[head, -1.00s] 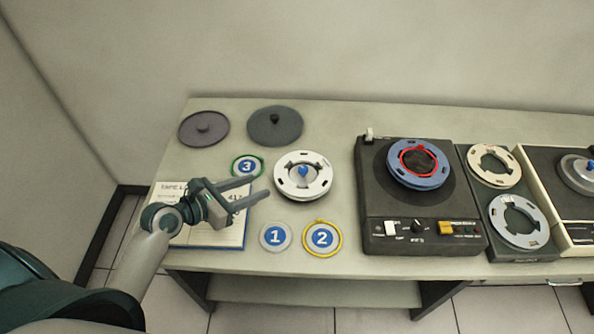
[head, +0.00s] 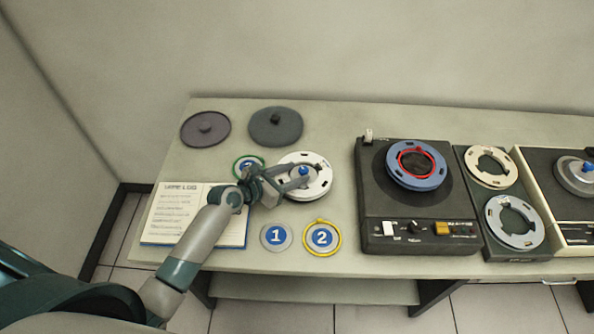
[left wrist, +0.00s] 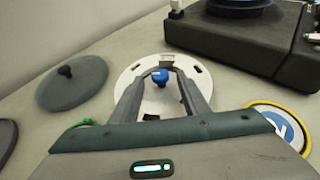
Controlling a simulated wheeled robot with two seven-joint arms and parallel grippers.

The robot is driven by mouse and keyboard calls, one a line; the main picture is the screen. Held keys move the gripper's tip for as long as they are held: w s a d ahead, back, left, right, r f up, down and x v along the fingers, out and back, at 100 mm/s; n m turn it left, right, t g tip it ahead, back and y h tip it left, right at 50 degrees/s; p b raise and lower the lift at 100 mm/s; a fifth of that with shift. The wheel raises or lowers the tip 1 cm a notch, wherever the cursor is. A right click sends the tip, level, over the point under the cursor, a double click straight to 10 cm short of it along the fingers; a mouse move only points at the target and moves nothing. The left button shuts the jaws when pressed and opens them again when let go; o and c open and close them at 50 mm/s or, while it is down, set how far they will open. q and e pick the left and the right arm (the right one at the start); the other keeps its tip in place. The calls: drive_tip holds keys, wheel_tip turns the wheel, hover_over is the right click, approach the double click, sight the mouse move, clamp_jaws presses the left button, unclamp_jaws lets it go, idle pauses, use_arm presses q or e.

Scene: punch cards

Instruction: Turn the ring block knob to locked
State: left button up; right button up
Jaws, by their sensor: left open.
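The white ring block (head: 318,188) lies on the table left of the tape deck, with a blue knob (head: 303,170) at its centre. In the left wrist view the knob (left wrist: 160,76) stands between the fingertips of my left gripper (left wrist: 163,95), with gaps on both sides. My left gripper also shows in the head view (head: 293,178), reaching over the ring block from the left. It is open and holds nothing. The gripper covers part of the ring block's left side. My right gripper is not in view.
A dark tape deck (head: 378,238) with a blue reel (head: 408,178) stands to the right. Discs marked 1 (head: 276,237) and 2 (head: 322,238) lie in front of the ring block. Two grey lids (head: 276,137) lie behind. An open log book (head: 180,222) lies under my left arm.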

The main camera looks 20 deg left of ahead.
use_arm(q)
drive_tip(key=shift+w+d+f, duration=0.25)
drive_tip(key=shift+w, duration=0.25)
drive_tip(key=shift+w+d, duration=0.1)
drive_tip(key=shift+w, duration=0.05)
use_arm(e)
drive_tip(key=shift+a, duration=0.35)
